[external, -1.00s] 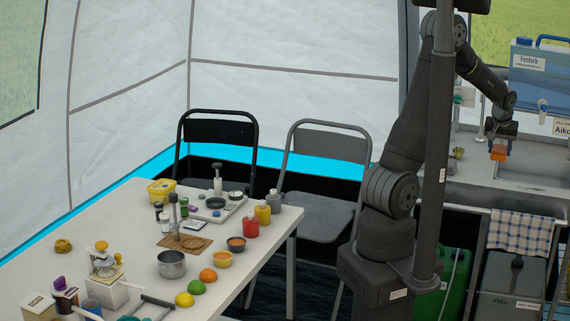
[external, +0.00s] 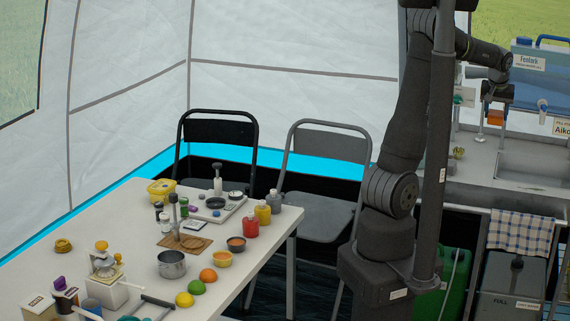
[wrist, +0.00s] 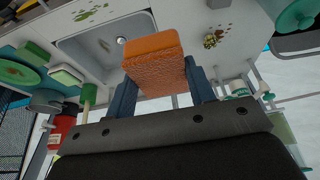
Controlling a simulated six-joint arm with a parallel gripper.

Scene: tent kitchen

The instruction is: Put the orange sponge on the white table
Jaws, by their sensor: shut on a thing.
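The orange sponge (wrist: 155,68) is held between the two fingers of my gripper (wrist: 160,88) in the wrist view. My gripper is shut on it. In the external view the sponge (external: 495,117) hangs below my gripper (external: 494,104), raised above the sink counter at the right. The white table (external: 130,218) stands at the left, on the other side of my arm's base, well away from the gripper. Its top carries many items.
The sink (external: 530,165) is below and right of the sponge. A blue water container (external: 535,75) stands behind. Bowls, fruit, bottles and a steel pot (external: 172,264) crowd the table. Two chairs stand behind the table.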

